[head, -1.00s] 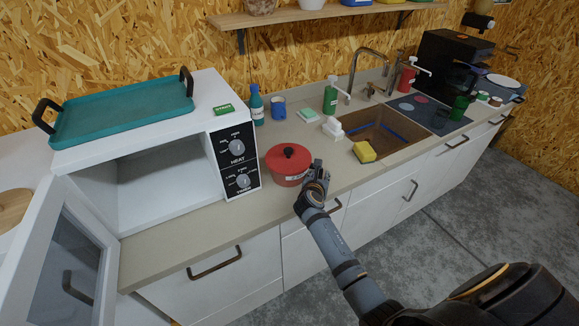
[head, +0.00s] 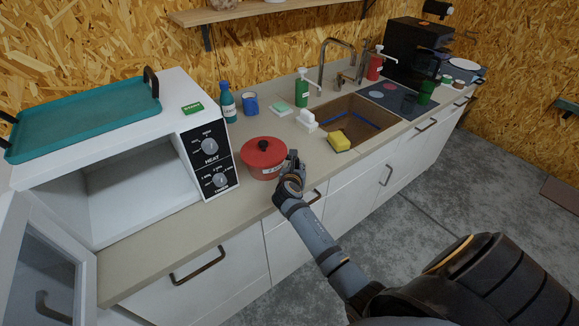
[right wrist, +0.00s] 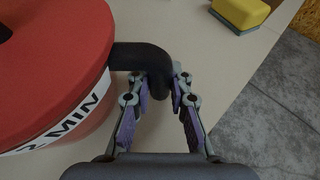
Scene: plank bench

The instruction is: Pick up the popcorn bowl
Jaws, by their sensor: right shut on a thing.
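In the right wrist view the bowl (right wrist: 50,70) fills the left side and shows a white label reading "MIN". A black side handle (right wrist: 140,56) sticks out from it. My right gripper (right wrist: 162,88) is shut on the end of this handle; in the head view the gripper (head: 291,170) is at the bowl's right side. The bowl looks level; I cannot tell if it is clear of the counter. My left gripper is not in view.
The open microwave (head: 218,120) stands left with a teal tray (head: 85,118) on top. A blue bottle (head: 228,104) and blue mug (head: 250,103) are behind the bowl. A yellow sponge (head: 339,141) lies by the sink (head: 350,118) to the right. Bare counter lies in front.

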